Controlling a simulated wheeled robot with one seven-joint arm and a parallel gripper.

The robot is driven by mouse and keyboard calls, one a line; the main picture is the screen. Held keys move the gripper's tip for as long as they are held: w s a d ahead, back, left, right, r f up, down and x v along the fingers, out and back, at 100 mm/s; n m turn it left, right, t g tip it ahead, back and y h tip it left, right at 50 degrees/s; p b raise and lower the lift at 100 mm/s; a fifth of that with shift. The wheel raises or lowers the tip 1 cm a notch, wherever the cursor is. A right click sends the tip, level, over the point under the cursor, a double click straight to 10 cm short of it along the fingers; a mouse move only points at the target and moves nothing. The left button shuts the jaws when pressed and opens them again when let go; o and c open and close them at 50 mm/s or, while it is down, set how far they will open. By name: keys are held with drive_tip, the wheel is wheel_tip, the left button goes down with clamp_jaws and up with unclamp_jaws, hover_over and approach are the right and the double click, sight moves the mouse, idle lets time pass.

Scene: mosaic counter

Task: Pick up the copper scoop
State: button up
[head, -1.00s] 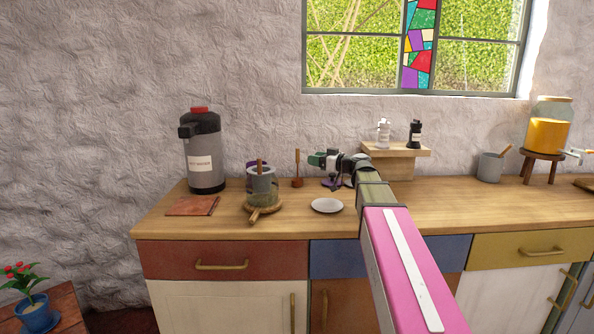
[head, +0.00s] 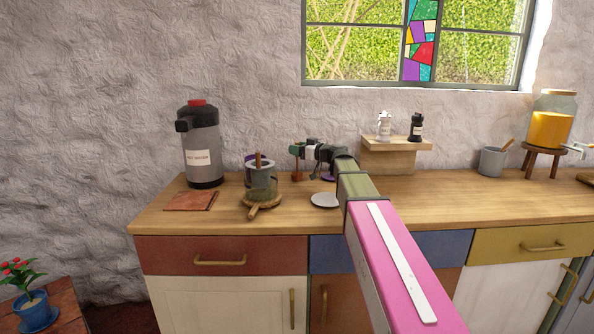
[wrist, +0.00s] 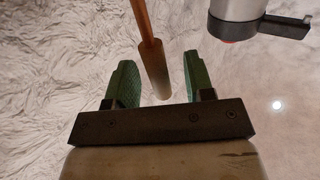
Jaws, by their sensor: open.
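The copper scoop (head: 297,177) stands upright on the wooden counter, behind and left of the white plate. In the head view my gripper covers its upper part and only the lower copper part shows clearly. I see a gap on both sides of the handle.
A pot (head: 261,178) on a wooden stand is just left of my gripper. A grey dispenser (head: 202,155) and a brown board (head: 190,201) stand farther left. The white plate (head: 324,200) lies in front. A small shelf (head: 390,145) with two bottles is at right.

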drive_tip(key=shift+x, duration=1.1)
clamp_jaws()
